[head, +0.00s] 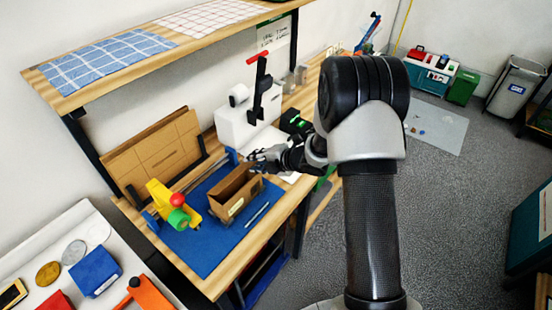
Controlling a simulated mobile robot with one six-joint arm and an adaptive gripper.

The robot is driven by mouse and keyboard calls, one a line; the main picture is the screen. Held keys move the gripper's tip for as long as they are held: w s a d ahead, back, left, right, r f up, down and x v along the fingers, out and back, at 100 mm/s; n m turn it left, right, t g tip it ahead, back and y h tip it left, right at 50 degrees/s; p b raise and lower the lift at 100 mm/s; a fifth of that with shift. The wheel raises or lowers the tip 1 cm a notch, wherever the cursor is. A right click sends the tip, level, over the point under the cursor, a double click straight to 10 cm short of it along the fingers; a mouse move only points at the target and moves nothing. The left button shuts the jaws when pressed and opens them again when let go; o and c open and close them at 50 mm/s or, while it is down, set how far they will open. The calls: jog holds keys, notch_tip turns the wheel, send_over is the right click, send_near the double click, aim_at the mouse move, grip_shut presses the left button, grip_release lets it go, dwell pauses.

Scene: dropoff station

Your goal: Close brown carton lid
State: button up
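The brown carton (241,204) stands on a blue mat (212,243) on the wooden workbench. Its top looks open, with the dark inside showing, and a small light label is on its front wall. A lighter brown panel slopes along the top; I cannot tell for sure whether it is the lid. My gripper (254,158) is just above and behind the far right end of the carton, pointing left. It is small and dark here, so its finger opening and any contact with the carton are unclear. My arm reaches in from the right.
A yellow tape dispenser (160,193) with red and green parts stands left of the carton. A thin rod (257,215) lies on the mat at right. Flat cardboard (158,150) leans at the back. A white machine (236,128) stands behind my gripper. A shelf (150,62) hangs above.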

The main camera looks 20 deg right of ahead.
jog(key=p+v, duration=0.7)
jog(key=v, duration=1.2)
dwell(1.0)
jog(key=shift+s+d+r, duration=0.1)
jog(key=shift+s+d, duration=0.05)
dwell(0.4)
jog(key=v, duration=1.2)
dwell(0.9)
